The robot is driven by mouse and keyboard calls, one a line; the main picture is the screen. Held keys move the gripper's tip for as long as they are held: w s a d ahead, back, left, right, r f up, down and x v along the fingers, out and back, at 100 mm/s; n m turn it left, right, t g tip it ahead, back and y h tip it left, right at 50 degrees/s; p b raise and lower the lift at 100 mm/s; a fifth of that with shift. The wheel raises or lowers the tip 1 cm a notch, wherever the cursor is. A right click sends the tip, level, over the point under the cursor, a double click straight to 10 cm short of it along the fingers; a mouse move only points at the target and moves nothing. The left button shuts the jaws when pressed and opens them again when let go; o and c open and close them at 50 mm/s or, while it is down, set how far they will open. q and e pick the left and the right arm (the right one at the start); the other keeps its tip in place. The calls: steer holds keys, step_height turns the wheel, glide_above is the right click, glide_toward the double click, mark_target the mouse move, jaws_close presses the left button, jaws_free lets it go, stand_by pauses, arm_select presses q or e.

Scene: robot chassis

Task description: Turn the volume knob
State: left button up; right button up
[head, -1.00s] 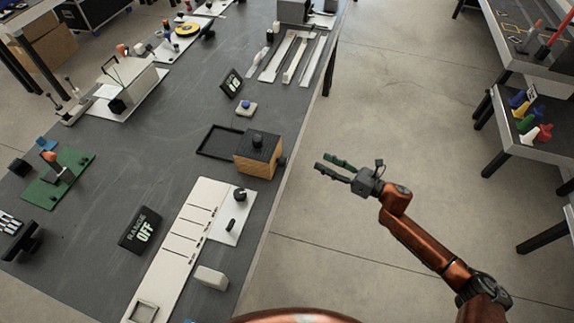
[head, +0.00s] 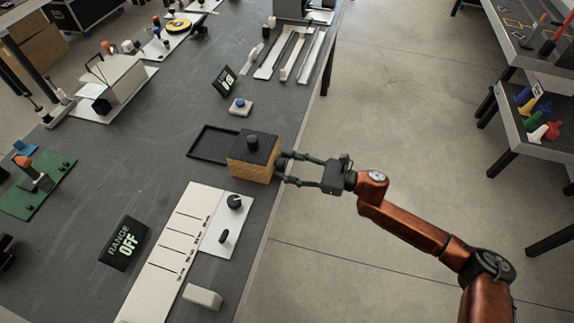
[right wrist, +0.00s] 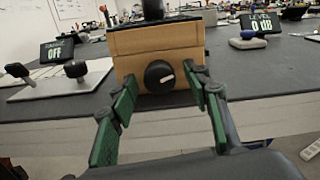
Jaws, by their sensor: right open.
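A wooden box with a black top (head: 252,157) stands at the right edge of the grey table. A black knob with a white mark (right wrist: 160,77) is on its side face, seen front-on in the right wrist view. In the head view the knob is mostly hidden near my fingertips. My right gripper (head: 284,167) is open and empty, and it reaches in from the right at the box's side. In the right wrist view its green-padded fingers (right wrist: 166,92) stand on either side of the knob. I cannot tell whether they touch it. My left gripper is not in view.
A second black knob (head: 252,142) sits on top of the box. A black tray (head: 209,145) lies beside it. A white panel with knobs (head: 224,222) is nearer me. One display (right wrist: 262,24) reads LEVEL 0 dB; another (head: 123,243) reads RANGE OFF.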

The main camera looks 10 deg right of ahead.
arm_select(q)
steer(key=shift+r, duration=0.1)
arm_select(e)
steer(key=c, duration=1.1)
steer(key=shift+c, duration=0.2)
steer(key=m+p, duration=0.2)
steer(key=m, duration=0.3)
steer(key=shift+p, duration=0.35)
arm_select(q)
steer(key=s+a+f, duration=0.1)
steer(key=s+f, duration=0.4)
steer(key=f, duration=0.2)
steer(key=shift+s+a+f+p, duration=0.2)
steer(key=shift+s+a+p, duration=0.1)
steer(key=shift+p, duration=0.1)
arm_select(e)
steer(key=shift+m, duration=1)
steer(key=o, duration=1.1)
steer(key=shift+o, duration=0.2)
